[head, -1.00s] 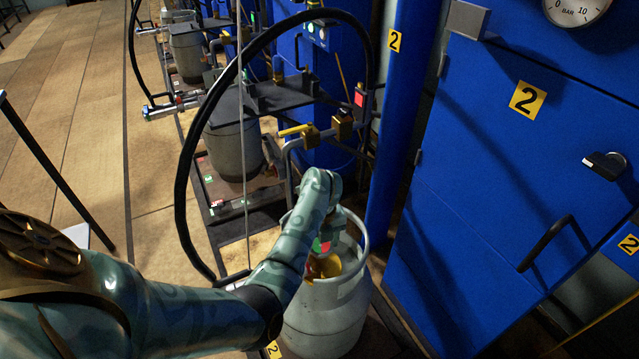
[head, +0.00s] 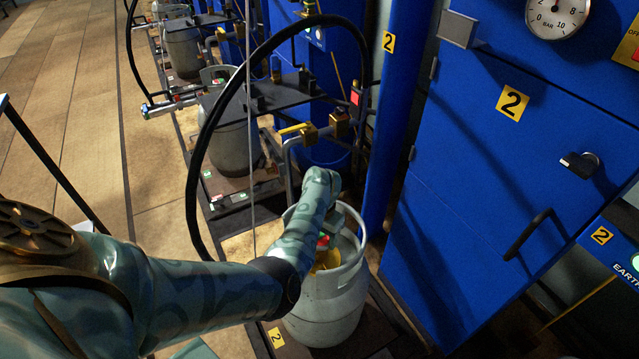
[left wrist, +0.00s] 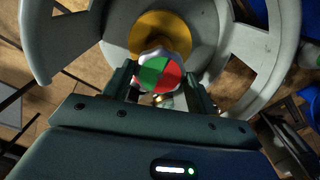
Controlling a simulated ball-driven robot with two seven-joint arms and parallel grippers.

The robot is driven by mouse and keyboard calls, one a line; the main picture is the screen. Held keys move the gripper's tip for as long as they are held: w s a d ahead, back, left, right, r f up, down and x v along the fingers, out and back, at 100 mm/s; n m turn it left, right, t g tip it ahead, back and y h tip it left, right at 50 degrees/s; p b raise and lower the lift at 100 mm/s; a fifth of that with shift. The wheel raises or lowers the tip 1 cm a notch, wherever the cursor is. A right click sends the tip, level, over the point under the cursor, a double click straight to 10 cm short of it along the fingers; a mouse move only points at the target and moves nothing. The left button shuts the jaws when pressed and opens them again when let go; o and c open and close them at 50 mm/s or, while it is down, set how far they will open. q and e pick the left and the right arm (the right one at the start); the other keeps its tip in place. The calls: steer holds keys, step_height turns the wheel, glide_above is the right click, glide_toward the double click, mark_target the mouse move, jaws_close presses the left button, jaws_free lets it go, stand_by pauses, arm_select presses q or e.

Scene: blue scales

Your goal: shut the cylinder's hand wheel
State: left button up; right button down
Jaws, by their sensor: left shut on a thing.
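The grey gas cylinder (head: 330,318) stands upright at the lower middle of the head view, its open collar around the valve. The hand wheel (left wrist: 157,72), with a green and red top, sits inside that collar above a yellow disc (left wrist: 163,27) in the left wrist view. In the head view only a small part of the hand wheel (head: 323,240) shows past my wrist. My left gripper (left wrist: 160,85) reaches down into the collar and is shut on the hand wheel, one finger on each side. My right gripper is in neither view.
A blue cabinet (head: 470,190) marked 2 with a handle (head: 528,235) stands close on the right. A blue post (head: 388,130) rises behind the cylinder. A black hose (head: 192,180) loops beside my arm. A yellow-levered valve (head: 305,131) is behind. Open floor lies left.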

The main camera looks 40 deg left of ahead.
arm_select(q)
steer(key=m+p, duration=0.1)
steer(key=m, duration=0.4)
steer(key=shift+r+m+p, duration=0.1)
steer(key=shift+m+p, duration=0.2)
steer(key=shift+p, duration=0.1)
steer(key=m+p, duration=0.1)
steer(key=m, duration=0.2)
steer(key=shift+m, duration=0.3)
steer(key=m, duration=0.3)
steer(key=shift+m+p, duration=0.3)
steer(key=shift+p, duration=0.1)
steer(key=m, duration=0.4)
steer(key=shift+w+p, duration=0.1)
steer(key=shift+p, duration=0.3)
steer(key=shift+m, duration=2)
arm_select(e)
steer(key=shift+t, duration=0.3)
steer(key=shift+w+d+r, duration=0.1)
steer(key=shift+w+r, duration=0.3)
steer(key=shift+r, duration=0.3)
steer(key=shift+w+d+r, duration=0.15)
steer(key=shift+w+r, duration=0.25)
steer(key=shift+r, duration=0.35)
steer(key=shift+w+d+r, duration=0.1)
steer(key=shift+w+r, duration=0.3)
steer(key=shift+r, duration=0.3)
